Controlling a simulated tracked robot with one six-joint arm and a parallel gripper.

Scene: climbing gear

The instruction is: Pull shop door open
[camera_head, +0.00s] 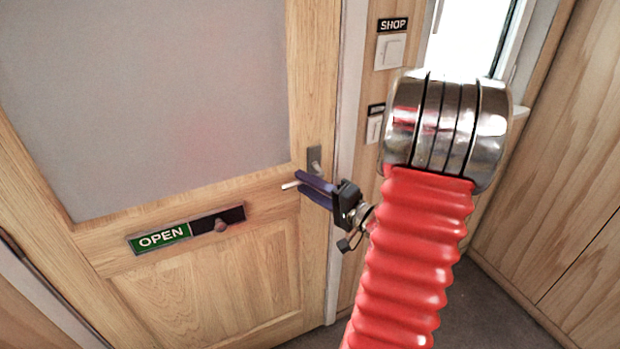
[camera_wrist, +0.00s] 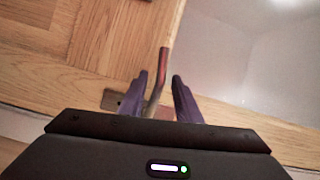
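The wooden shop door (camera_head: 215,285) with a large frosted pane (camera_head: 150,100) fills the left of the head view; it looks shut or nearly shut against its frame. Its metal lever handle (camera_head: 290,185) sits on a dark plate (camera_head: 314,159) by the right edge. My gripper (camera_head: 302,183) with purple-blue fingers is at the lever.
A green OPEN sign (camera_head: 160,239) with a dark slider and knob is on the door. Right of the frame are a SHOP switch (camera_head: 390,51) and a second switch (camera_head: 374,128), partly hidden by my red arm. A wood-panelled wall (camera_head: 560,180) stands at right, with dark floor (camera_head: 490,310) before it.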

